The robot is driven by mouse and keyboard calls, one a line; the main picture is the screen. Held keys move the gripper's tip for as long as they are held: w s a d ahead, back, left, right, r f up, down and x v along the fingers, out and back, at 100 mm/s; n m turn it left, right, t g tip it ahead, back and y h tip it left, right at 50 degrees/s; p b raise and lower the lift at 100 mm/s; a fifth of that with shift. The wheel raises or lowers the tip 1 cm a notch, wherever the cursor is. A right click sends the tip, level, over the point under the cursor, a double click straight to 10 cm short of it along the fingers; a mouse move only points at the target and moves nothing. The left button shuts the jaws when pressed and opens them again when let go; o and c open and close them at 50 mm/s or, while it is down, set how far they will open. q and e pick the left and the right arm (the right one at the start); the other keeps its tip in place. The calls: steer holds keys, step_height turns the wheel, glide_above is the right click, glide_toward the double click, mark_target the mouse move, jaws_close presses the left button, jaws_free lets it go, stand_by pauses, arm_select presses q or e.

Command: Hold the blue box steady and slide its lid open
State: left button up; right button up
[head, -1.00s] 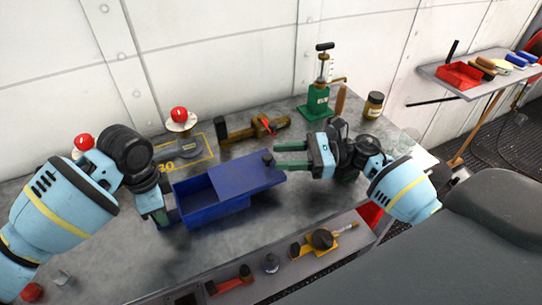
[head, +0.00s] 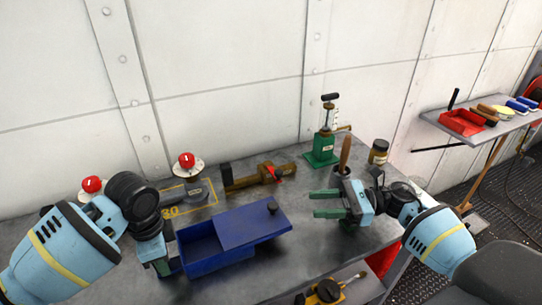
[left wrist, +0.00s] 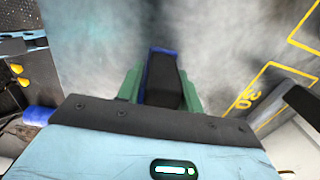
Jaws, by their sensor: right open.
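The blue box (head: 222,264) sits on the grey bench. Its blue lid (head: 240,226) is slid to the right and overhangs the right end, so the left part of the box is open and looks empty inside. A dark knob (head: 272,207) stands at the lid's right end. My left gripper (head: 172,255) is at the box's left end; in the left wrist view its green fingers (left wrist: 160,88) close around a dark, blue-edged part of the box. My right gripper (head: 318,203) is open and empty, to the right of the knob and apart from it.
Behind the box are a brown clamp-like tool (head: 258,176), a red-knobbed part (head: 187,163) and a green-based pump (head: 323,146). A wooden handle (head: 344,152) and a jar (head: 379,151) stand behind my right gripper. A yellow tool (head: 332,290) lies at the front.

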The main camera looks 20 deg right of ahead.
arm_select(q)
steer(key=o, duration=0.3)
steer(key=shift+r, duration=0.1)
step_height(320, 180, up, 12)
steer(key=shift+f, duration=0.1)
stand_by(0.4)
steer(key=shift+s, duration=0.1)
